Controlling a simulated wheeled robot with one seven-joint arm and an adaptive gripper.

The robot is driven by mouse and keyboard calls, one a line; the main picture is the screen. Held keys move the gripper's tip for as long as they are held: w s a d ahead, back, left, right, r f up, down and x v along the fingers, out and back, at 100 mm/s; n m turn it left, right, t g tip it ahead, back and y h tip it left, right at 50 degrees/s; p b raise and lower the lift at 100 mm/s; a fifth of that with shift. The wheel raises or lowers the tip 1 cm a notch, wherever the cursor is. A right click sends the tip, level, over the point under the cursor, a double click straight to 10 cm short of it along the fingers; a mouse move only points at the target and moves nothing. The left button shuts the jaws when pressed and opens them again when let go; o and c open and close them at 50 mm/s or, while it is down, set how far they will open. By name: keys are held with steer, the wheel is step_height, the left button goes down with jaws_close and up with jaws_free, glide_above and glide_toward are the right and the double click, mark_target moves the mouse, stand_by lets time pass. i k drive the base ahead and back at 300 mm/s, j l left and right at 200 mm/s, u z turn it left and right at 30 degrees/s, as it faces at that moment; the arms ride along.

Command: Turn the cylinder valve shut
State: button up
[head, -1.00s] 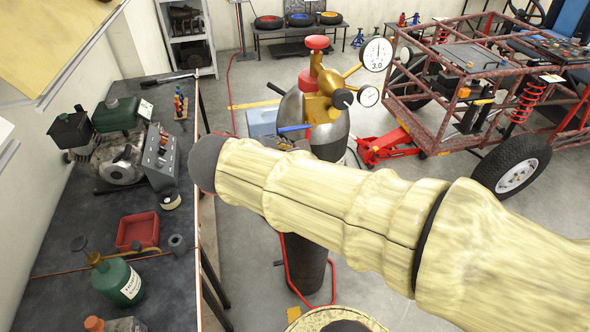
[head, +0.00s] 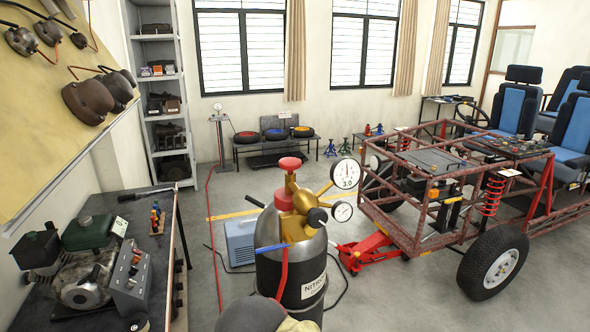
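The grey gas cylinder (head: 302,273) stands upright on the floor in the lower middle of the head view, with a partly visible label beginning "NITRO". A red round valve knob (head: 290,163) tops its brass fitting. A brass regulator (head: 301,201) below it carries a dark knob (head: 318,217) and two white round gauges, the larger (head: 346,174) reading 3.0. A blue piece (head: 272,248) and a red strip lie against the cylinder's front. Only a dark rounded end and a pale bit of my arm show at the bottom edge, before the cylinder. My gripper is not in view.
A workbench (head: 120,205) with an engine (head: 85,280) and a control box stands at left. The red kart chassis (head: 420,235) with its wheel (head: 493,262) and a red floor jack (head: 372,250) are at right. A blue-grey case (head: 240,243) sits behind the cylinder.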

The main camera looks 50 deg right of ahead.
mark_target(289, 164)
steer(key=k+z, duration=0.1)
steer(key=z, duration=0.35)
steer(key=k+z, duration=0.1)
steer(key=z, duration=0.4)
steer(key=k+z, duration=0.1)
steer(key=z, duration=0.35)
